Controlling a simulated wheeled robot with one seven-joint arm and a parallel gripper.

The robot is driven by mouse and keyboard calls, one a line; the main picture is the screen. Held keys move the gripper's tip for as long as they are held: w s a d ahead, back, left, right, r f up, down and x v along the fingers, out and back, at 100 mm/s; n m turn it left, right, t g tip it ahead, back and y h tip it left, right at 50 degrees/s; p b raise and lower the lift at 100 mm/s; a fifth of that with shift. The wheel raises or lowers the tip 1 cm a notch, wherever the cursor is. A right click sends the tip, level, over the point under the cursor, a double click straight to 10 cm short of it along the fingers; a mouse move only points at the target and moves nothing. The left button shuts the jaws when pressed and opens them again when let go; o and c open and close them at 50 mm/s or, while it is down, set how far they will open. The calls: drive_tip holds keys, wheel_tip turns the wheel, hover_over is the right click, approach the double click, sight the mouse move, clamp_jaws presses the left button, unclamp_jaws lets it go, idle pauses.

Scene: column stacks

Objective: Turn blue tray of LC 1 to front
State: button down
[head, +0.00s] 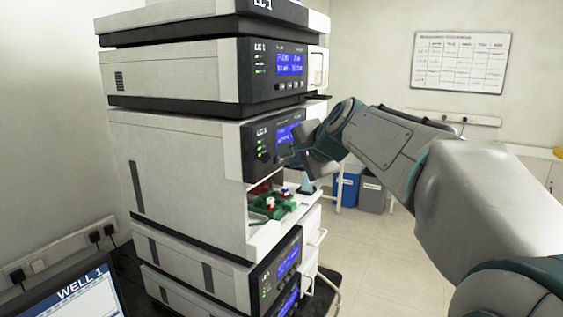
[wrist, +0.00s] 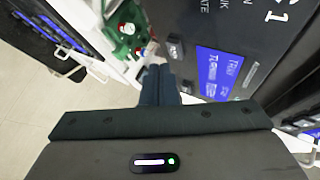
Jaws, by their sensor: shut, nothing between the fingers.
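The LC 1 stack (head: 180,170) stands left of centre in the head view. Its middle module has a dark panel with a blue display (head: 290,132), also close up in the wrist view (wrist: 218,72). Below the panel, an open bay shows a green tray (head: 270,207) with red- and white-topped vials at the front. Red parts show behind it. A small blue piece (head: 306,186) shows at the bay's right; I cannot tell if it is the blue tray. My gripper (wrist: 158,70) is shut and empty, close to the panel's dark buttons (wrist: 175,47); contact is unclear.
More modules sit above and below the bay, with handles (head: 318,238) jutting out at the right. A laptop (head: 75,300) is at the lower left. Blue and grey bins (head: 372,194) stand behind. The floor (head: 385,255) right of the stack is clear.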

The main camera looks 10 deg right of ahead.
drive_tip(key=s+d+b, duration=0.1)
drive_tip(key=d, duration=0.1)
drive_tip(key=s+d, duration=0.2)
drive_tip(key=shift+b, duration=0.4)
idle(5.1)
drive_tip(key=s+f+n+g+h, duration=0.2)
drive_tip(key=s+f+n, duration=0.4)
drive_tip(key=s+f, duration=0.7)
drive_tip(key=s+a+f+n+g+h, duration=0.1)
drive_tip(key=s+f+n+g, duration=0.4)
drive_tip(key=s+f, duration=0.8)
drive_tip(key=shift+f+n+g+h, duration=0.35)
drive_tip(key=shift+n+h, duration=0.15)
drive_tip(key=shift+n, duration=0.4)
drive_tip(key=shift+a, duration=0.1)
